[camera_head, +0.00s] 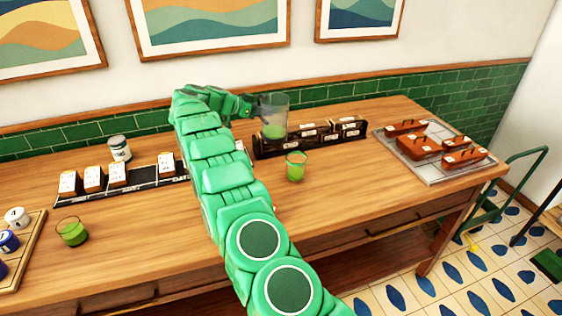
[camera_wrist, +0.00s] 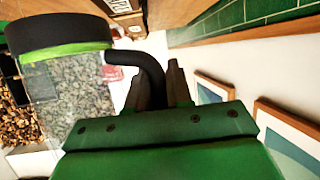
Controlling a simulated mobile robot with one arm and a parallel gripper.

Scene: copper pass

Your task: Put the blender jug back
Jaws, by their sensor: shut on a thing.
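The blender jug (camera_head: 274,112) is clear with green in its lower part. It appears upright above the back of the wooden table, just behind or over the left end of a dark rack; I cannot tell whether it touches anything. My gripper (camera_head: 246,105) is at its left side, shut on its handle. In the wrist view the jug (camera_wrist: 70,95) fills the left side, with a black end, a green band and a black curved handle (camera_wrist: 150,70) running between the fingers of my gripper (camera_wrist: 155,88). I cannot make out a blender base.
A glass with green drink (camera_head: 295,167) stands in front of the rack (camera_head: 268,150); another glass (camera_head: 72,232) is at left. A boxed strip (camera_head: 150,184), a jar (camera_head: 119,148) and a tray (camera_head: 432,172) of brown items share the table (camera_head: 340,210). Its front middle is clear.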

